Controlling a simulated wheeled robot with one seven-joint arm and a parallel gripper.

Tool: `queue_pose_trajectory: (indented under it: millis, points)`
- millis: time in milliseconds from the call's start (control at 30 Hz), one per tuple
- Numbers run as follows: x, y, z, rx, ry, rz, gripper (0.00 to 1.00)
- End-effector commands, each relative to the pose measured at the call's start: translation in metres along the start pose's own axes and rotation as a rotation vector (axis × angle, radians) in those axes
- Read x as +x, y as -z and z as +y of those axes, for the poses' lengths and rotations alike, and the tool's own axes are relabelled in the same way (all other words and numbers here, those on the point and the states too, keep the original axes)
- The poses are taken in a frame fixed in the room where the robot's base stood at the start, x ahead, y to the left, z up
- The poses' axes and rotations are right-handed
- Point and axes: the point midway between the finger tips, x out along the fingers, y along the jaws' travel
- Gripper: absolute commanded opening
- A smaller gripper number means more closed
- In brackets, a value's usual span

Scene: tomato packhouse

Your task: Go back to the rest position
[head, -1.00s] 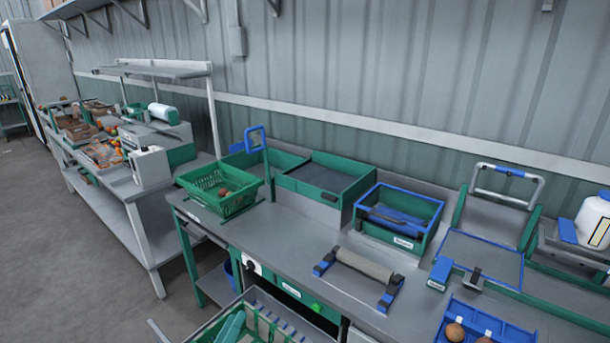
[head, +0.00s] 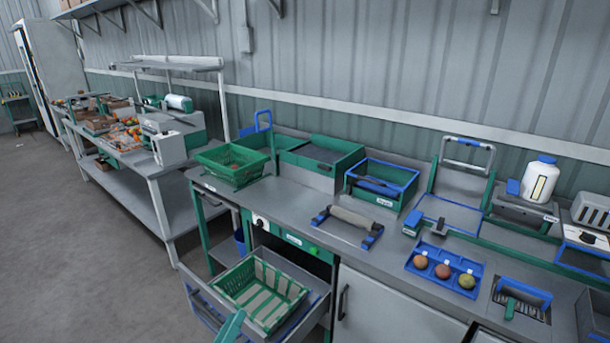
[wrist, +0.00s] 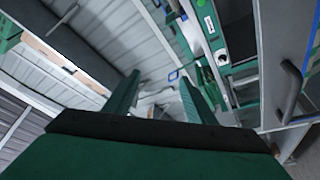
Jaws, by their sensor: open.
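My gripper (wrist: 159,84) shows in the wrist view with its two green fingers apart and nothing between them. The wrist view is strongly tilted, with the wall, green bench parts and a dark drawer handle (wrist: 291,88) beyond the fingers. In the head view, a teal piece (head: 230,327) at the bottom edge seems to be part of my arm or gripper. It lies just in front of the open drawer. Most of my arm is out of the head view.
An open drawer (head: 319,296) holding a green slatted crate (head: 228,286) juts from the bench. A blue tray (head: 449,255) with three round produce items, a roller stand (head: 352,217) and a green basket (head: 232,172) stand on top. Floor at left is clear.

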Motion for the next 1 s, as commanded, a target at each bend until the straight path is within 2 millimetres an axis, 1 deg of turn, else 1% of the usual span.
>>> queue_pose_trajectory:
  millis: [67, 100, 367, 567, 667, 767, 900, 1000]
  points:
    - [0.000, 0.000, 0.000, 0.000, 0.000, 0.000, 0.50]
    - [-0.003, -0.007, -0.003, 0.001, 0.017, -0.009, 0.50]
    - [-0.024, -0.043, -0.022, 0.016, 0.128, -0.054, 0.50]
    - [-0.049, -0.079, -0.037, 0.040, 0.236, -0.097, 0.50]
    - [-0.068, -0.101, -0.045, 0.061, 0.303, -0.124, 0.50]
    - [-0.094, -0.128, -0.052, 0.095, 0.388, -0.158, 0.50]
    - [-0.141, -0.167, -0.056, 0.165, 0.514, -0.206, 0.50]
    - [-0.173, -0.188, -0.051, 0.227, 0.588, -0.232, 0.50]
